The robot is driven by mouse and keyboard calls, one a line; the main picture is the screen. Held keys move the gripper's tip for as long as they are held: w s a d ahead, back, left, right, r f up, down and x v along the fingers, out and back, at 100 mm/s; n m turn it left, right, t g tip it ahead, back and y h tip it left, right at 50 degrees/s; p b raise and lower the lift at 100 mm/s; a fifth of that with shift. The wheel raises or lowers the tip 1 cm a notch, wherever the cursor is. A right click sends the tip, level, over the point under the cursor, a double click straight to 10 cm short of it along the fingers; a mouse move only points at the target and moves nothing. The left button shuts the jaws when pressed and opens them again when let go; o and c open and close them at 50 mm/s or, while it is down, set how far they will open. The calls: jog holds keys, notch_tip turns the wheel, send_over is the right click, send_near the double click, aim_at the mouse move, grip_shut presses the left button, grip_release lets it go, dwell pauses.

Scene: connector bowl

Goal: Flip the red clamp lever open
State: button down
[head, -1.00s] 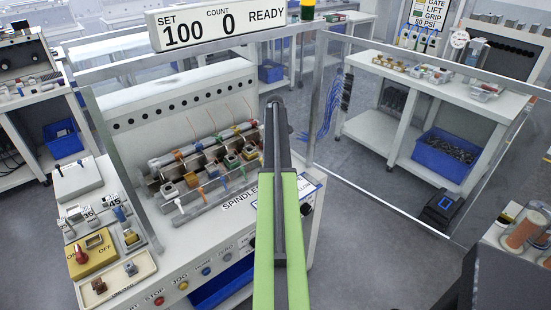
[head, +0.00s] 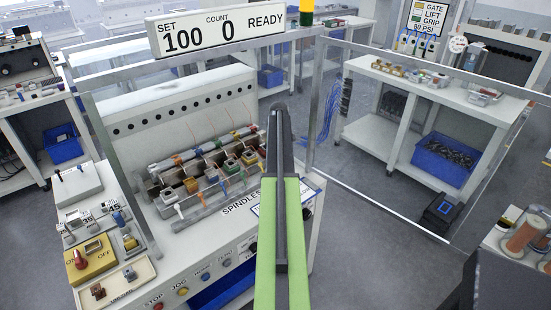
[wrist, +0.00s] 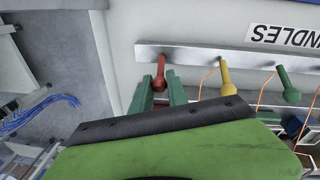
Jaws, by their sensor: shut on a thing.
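The red clamp lever (wrist: 160,74) shows in the wrist view, hanging from a metal rail (wrist: 215,55) near its left end. My gripper (wrist: 160,84) has one dark green finger on each side of it and is shut on it. Its lower part is hidden behind my gripper body. A yellow lever (wrist: 226,76) and a green lever (wrist: 287,84) stand to the right on the same rail. In the head view my gripper (head: 278,112) reaches to the right end of the spindle machine (head: 180,105); the red lever is hidden or cannot be made out there.
Thin orange wires run near the yellow and green levers. The machine's row of coloured clamps (head: 215,168) lies left of my arm in the head view. A clear guard with metal posts (head: 319,90) stands to the right.

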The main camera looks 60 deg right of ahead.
jog(key=shift+s+a+t+h+b, duration=0.45)
jog(key=shift+s+t, duration=0.1)
jog(key=shift+t, duration=0.65)
jog(key=t+b, duration=0.1)
jog(key=s+t+h+b, duration=0.1)
jog(key=shift+s+a+t+b, duration=0.15)
jog(key=shift+a+t+b, duration=0.05)
jog(key=shift+t+b, duration=0.1)
jog(key=t+b, duration=0.1)
jog(key=b, duration=0.1)
jog(key=s+t+b, duration=0.1)
jog(key=b, duration=0.1)
jog(key=t+h+b, duration=0.1)
jog(key=shift+s+a+f+t+b, duration=0.2)
jog(key=shift+s+f+t+b, duration=0.1)
jog(key=shift+b, duration=0.1)
jog(key=shift+s+a+t+h+b, duration=0.1)
jog(key=shift+s+t+h+b, duration=0.15)
jog(key=shift+t+b, duration=0.7)
jog(key=shift+r+b, duration=0.15)
jog(key=shift+b, duration=0.45)
jog(key=c, duration=1.3)
grip_release()
jog(key=shift+s, duration=0.1)
